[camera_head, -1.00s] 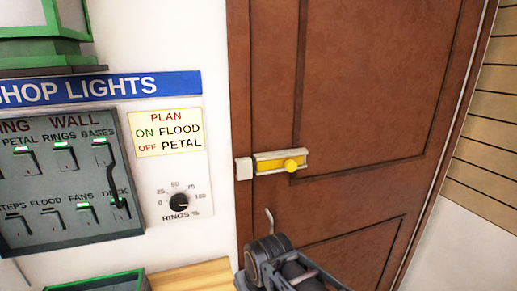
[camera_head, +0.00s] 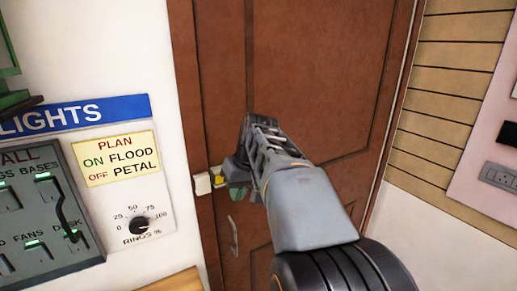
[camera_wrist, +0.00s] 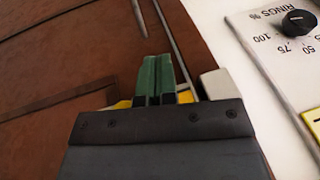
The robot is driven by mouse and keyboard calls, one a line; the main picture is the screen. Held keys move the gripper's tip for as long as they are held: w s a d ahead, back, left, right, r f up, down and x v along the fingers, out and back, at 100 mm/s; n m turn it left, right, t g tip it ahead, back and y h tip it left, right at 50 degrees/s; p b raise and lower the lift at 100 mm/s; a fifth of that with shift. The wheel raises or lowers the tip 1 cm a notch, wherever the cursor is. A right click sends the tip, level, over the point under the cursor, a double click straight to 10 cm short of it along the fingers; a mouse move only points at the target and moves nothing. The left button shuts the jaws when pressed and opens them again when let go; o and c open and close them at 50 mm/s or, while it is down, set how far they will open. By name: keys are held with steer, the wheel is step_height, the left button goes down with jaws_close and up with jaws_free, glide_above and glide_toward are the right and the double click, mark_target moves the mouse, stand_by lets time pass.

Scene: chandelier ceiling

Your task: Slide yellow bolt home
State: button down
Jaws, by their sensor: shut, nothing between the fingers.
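The yellow bolt (camera_head: 217,181) is on the brown door, mostly hidden behind my gripper. A bit of yellow shows right beside the white keeper block (camera_head: 202,183) on the frame side. My gripper (camera_head: 237,191) is in front of the bolt, shut, with its green fingertips together. In the wrist view the fingertips (camera_wrist: 158,78) lie over the bolt, with yellow showing on both sides (camera_wrist: 186,96), and the keeper (camera_wrist: 217,84) is to their right. The bolt's knob is hidden, and I cannot tell whether the fingers touch it.
The brown door (camera_head: 330,80) has a metal pull handle (camera_head: 234,236) below the bolt. A switch panel (camera_head: 45,215), a plan sign (camera_head: 116,158) and a dial (camera_head: 138,225) are on the left wall. Slatted wall (camera_head: 455,110) is on the right.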

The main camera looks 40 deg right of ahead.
steer(key=s+d+r+t+y+p, duration=0.1)
steer(key=d+r+p, duration=0.2)
steer(key=d+r, duration=1.1)
steer(key=shift+s+d+n+y, duration=0.2)
steer(key=shift+d+n+y, duration=0.2)
steer(key=shift+d, duration=0.55)
steer(key=shift+r, duration=0.1)
steer(key=a+r+x, duration=0.1)
steer(key=a+x, duration=0.1)
steer(key=x, duration=1)
steer(key=shift+a+f, duration=0.3)
steer(key=shift+a, duration=0.25)
